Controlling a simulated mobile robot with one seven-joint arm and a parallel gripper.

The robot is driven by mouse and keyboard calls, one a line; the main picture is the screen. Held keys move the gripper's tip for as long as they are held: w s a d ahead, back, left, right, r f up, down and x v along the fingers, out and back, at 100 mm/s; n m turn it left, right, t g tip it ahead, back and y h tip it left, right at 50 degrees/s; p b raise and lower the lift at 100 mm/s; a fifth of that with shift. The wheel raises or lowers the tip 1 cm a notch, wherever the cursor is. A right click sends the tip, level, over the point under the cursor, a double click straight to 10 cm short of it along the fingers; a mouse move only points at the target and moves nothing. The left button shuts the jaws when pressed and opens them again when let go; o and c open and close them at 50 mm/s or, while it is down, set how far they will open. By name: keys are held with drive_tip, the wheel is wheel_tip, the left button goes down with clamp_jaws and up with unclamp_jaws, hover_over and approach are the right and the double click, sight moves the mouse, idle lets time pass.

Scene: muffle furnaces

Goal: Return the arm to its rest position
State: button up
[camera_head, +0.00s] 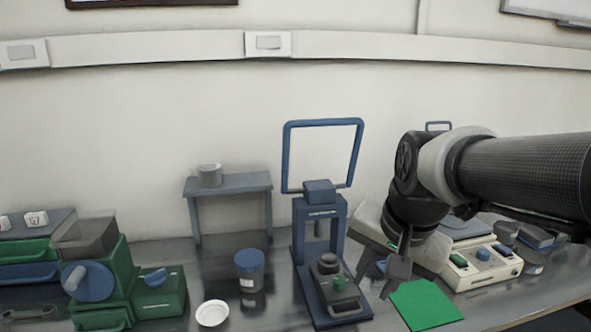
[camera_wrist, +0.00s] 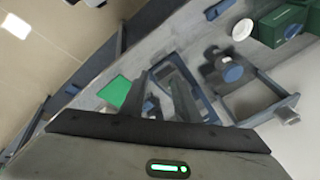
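My arm reaches in from the right of the head view, over the right part of the bench. My gripper (camera_head: 382,270) points down, between the blue press and a cream instrument. Its two dark fingers stand apart, with nothing seen between them. It looks open and empty in the wrist view as well. A green mat (camera_head: 425,305) lies on the bench just right of and below the fingers; it also shows in the wrist view (camera_wrist: 114,92). The arm hides part of the instruments behind it.
The blue press (camera_head: 322,240) with a tall frame stands left of my gripper. The cream instrument (camera_head: 485,268) stands at right. A blue-lidded jar (camera_head: 249,265), white dish (camera_head: 212,313), small grey stand (camera_head: 228,184) and green machine (camera_head: 115,285) are farther left. The space above the bench is open.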

drive_tip(key=s+n+t, duration=0.1)
drive_tip(key=s+n, duration=0.5)
drive_tip(key=s, duration=0.3)
wheel_tip(320, 180, up, 12)
drive_tip(key=p, duration=1.2)
drive_tip(key=shift+s+r+n+h, duration=0.25)
drive_tip(key=shift+n+h, duration=0.15)
drive_tip(key=shift+a, duration=0.15)
